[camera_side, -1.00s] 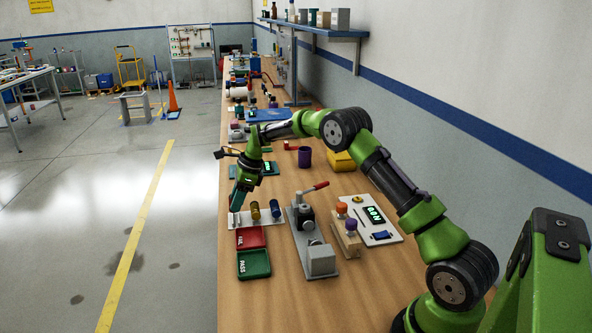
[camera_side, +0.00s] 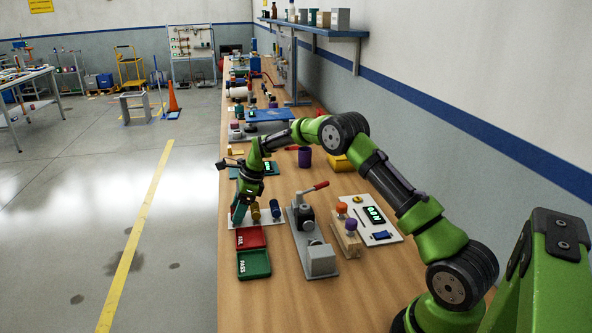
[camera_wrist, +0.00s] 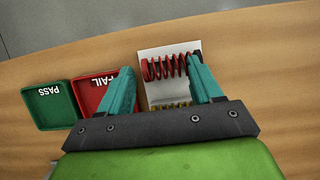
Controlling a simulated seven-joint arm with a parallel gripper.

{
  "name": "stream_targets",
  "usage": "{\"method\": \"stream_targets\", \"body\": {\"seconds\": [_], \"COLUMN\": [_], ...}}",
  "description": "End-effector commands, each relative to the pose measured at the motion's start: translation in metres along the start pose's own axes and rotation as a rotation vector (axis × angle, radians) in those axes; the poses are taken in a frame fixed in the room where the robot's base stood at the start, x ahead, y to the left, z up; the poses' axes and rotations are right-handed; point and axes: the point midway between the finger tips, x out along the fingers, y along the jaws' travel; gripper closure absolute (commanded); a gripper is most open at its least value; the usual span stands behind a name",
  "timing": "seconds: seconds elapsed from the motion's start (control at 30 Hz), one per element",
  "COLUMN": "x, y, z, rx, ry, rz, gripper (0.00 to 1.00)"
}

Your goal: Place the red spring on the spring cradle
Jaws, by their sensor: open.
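The red spring (camera_wrist: 166,68) lies on a white plate (camera_wrist: 155,96) in the wrist view. My gripper (camera_wrist: 160,70) is open, with teal fingers. In the picture the spring lies between the fingertips, and the right finger covers part of its right end. I cannot tell whether a finger touches it. In the side view my gripper (camera_side: 239,216) hangs low over the left end of the plate, and the red spring is hidden behind it. A grey lever device (camera_side: 309,235) with a red handle stands right of the plate; I cannot make out which part is the spring cradle.
A yellow spring (camera_side: 255,211) and a blue spring (camera_side: 275,208) stand on the plate. A red FAIL tray (camera_side: 251,238) and a green PASS tray (camera_side: 254,264) lie in front. A wooden block with knobs (camera_side: 345,240) and a display panel (camera_side: 384,231) are to the right.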

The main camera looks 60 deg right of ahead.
Motion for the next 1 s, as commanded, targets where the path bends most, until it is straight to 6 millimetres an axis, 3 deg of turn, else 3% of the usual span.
{"method": "stream_targets", "body": {"seconds": [0.17, 0.27, 0.7, 1.0], "x": [0.0, -0.015, -0.119, -0.163], "y": [0.0, -0.001, -0.004, -0.004], "z": [0.0, 0.0, -0.005, -0.005], "rx": [0.0, -0.001, 0.0, 0.0], "ry": [0.0, 0.0, -0.001, 0.0], "rz": [0.0, -0.004, -0.004, -0.001], "gripper": [0.35, 0.35, 0.35, 0.35]}}
